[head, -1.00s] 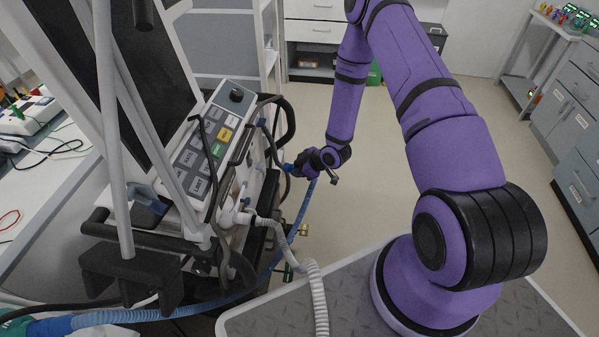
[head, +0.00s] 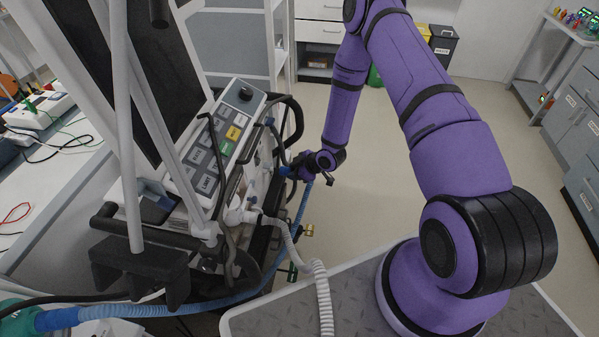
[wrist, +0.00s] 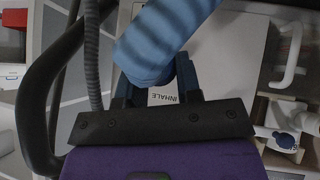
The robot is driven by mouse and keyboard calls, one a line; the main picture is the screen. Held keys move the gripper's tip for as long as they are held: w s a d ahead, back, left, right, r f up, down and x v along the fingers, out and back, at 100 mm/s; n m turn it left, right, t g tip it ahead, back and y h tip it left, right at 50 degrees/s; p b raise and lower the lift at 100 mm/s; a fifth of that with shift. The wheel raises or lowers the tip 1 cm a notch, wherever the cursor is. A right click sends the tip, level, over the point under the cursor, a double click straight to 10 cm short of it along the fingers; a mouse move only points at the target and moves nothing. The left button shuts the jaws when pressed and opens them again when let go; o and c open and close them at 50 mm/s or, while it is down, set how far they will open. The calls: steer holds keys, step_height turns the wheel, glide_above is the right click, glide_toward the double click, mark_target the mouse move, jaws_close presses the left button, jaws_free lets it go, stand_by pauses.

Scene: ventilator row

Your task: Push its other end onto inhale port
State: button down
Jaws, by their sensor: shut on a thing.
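My gripper (head: 297,170) is at the right side of the ventilator (head: 222,140), its jaws shut on the end of the blue corrugated hose (head: 300,205). In the wrist view the hose (wrist: 155,50) fills the space between the dark fingers, in front of a pale panel with the label INHALE (wrist: 163,97). The inhale port itself is hidden behind the hose and fingers, so I cannot tell whether the hose end touches it. The hose hangs down from my gripper and runs along the ventilator's base to the lower left, by a teal object (head: 14,318).
A white corrugated hose (head: 318,275) hangs from a white fitting on the ventilator's front. A black rail (wrist: 45,90) stands close left of my gripper in the wrist view, with a white handle (wrist: 290,55) to the right. Floor right of the ventilator is clear.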

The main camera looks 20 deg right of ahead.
mark_target(283, 169)
steer(key=shift+w+a, duration=0.4)
steer(key=shift+a, duration=0.25)
steer(key=shift+w+a, duration=0.4)
steer(key=shift+a, duration=0.2)
steer(key=shift+w+a, duration=0.4)
steer(key=shift+a, duration=0.2)
stand_by(1.6)
steer(key=c, duration=0.7)
jaws_free()
